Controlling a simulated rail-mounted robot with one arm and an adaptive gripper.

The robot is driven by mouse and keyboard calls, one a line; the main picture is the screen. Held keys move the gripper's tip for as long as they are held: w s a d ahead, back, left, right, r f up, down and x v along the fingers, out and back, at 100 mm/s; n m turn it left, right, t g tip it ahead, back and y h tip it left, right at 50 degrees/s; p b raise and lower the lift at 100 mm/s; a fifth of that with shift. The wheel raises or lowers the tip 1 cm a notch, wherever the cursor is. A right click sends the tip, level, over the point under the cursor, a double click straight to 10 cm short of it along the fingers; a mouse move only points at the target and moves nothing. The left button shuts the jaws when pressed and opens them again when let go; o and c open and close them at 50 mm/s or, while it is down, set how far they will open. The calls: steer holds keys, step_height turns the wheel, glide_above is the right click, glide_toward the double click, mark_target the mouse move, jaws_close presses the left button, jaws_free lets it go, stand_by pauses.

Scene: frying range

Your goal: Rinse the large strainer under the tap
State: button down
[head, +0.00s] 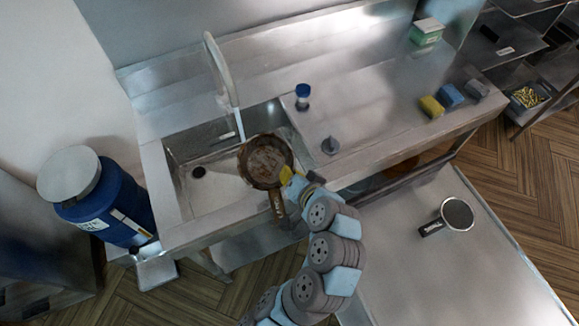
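The large strainer (262,158) is a round, brown-stained bowl over the right part of the sink basin (212,192). Its handle (278,207) points toward the front edge of the sink. The tap (222,68) arches over the basin, and a pale stream (240,125) comes down from it to the strainer's upper left rim. My gripper (287,177) is at the strainer's near right side, where the handle meets the rim, and appears shut on it. The fingers are small and partly hidden.
A blue-capped jar (303,92) and a dark knob-like item (330,146) stand right of the basin. Sponges (450,95) and a green-white box (427,32) sit farther right. A blue drum (112,208) stands left. A smaller strainer (457,214) lies on the front right table.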

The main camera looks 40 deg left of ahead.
mark_target(271, 153)
steer(key=shift+w+a+f+p, duration=0.3)
steer(key=shift+w+a, duration=0.25)
steer(key=shift+a, duration=0.85)
steer(key=shift+w+a+f+p, duration=0.25)
steer(key=shift+w+a+p, duration=0.25)
steer(key=shift+a, duration=0.9)
steer(key=shift+w+a+f+p, duration=0.3)
steer(key=shift+w+a, duration=0.25)
steer(key=shift+a, duration=0.85)
steer(key=shift+w+a+f, duration=0.15)
steer(key=shift+a, duration=0.3)
steer(key=shift+w+a+f, duration=0.15)
steer(key=shift+a, duration=0.3)
steer(key=shift+w+a+f, duration=0.1)
steer(key=shift+w+a, duration=0.2)
steer(key=shift+a, duration=0.4)
steer(key=shift+w+a+f, duration=0.1)
steer(key=shift+w+a, duration=0.15)
steer(key=shift+a, duration=0.4)
steer(key=shift+w, duration=0.15)
steer(key=shift+w+d+b, duration=0.2)
steer(key=shift+w+b, duration=0.1)
steer(key=shift+w, duration=0.15)
steer(key=shift+s+a, duration=0.1)
steer(key=shift+s, duration=0.1)
steer(key=shift+s+a, duration=0.1)
steer(key=shift+s, duration=0.3)
steer(key=shift+w, duration=0.25)
